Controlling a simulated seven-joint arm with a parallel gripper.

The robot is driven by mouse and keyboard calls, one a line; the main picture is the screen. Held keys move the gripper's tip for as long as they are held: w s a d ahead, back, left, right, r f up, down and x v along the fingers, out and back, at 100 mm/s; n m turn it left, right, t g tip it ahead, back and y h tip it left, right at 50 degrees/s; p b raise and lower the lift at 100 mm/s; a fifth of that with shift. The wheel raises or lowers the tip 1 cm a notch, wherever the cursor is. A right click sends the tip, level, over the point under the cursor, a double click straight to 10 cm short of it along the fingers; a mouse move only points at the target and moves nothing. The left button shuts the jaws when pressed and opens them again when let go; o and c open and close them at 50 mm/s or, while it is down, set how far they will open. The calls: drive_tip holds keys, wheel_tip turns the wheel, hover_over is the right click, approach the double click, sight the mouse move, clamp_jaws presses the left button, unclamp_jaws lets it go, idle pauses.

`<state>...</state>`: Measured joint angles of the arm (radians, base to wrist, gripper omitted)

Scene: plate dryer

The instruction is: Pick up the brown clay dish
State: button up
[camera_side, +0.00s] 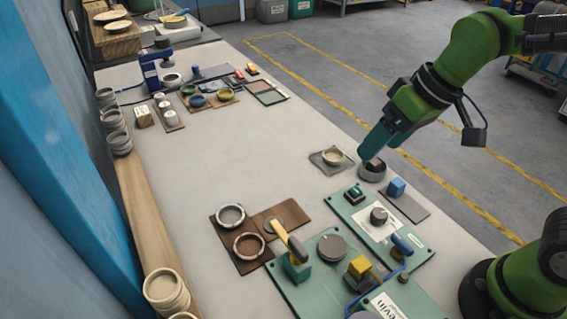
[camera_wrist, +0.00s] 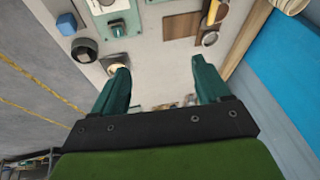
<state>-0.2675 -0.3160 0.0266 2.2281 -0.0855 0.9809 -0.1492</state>
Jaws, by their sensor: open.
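In the side view a brown-rimmed clay dish (camera_side: 249,245) rests on a dark brown mat (camera_side: 229,257) near the front of the table. A pale grey dish (camera_side: 230,215) sits just behind it on the same mat. My gripper (camera_side: 372,152) is open and empty, far to the right and back from the brown dish, above the table's right side. In the wrist view my open fingers (camera_wrist: 160,68) have bare table between them. The brown dish (camera_wrist: 222,12) appears there near the top edge, partly cut off, with the grey dish (camera_wrist: 209,38) below it.
A dark round cup (camera_side: 372,171) and a cream dish (camera_side: 333,156) are close to my gripper. A yellow-handled lever (camera_side: 290,242) on the green panel (camera_side: 330,285) rises beside the brown dish. Stacked bowls (camera_side: 166,290) line the left ledge. The table's middle is clear.

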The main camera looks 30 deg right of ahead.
drive_tip(key=w+a+f+n+g, duration=0.1)
drive_tip(key=w+a+n, duration=0.1)
drive_tip(key=a+n, duration=0.35)
drive_tip(key=w+a+f+n+g, duration=0.2)
drive_tip(key=w+a+n, duration=0.15)
drive_tip(key=a, duration=0.25)
drive_tip(key=n+g+h, duration=0.1)
drive_tip(key=n+h, duration=0.2)
drive_tip(key=n, duration=1.2)
hover_over(250, 248)
drive_tip(key=f, duration=1.3)
drive_tip(key=shift+s, duration=0.3)
drive_tip(key=shift+w+f, duration=0.15)
drive_tip(key=shift+f, duration=1.2)
drive_tip(key=shift+w+f, duration=0.1)
drive_tip(key=shift+f, duration=1.25)
drive_tip(key=c, duration=0.8)
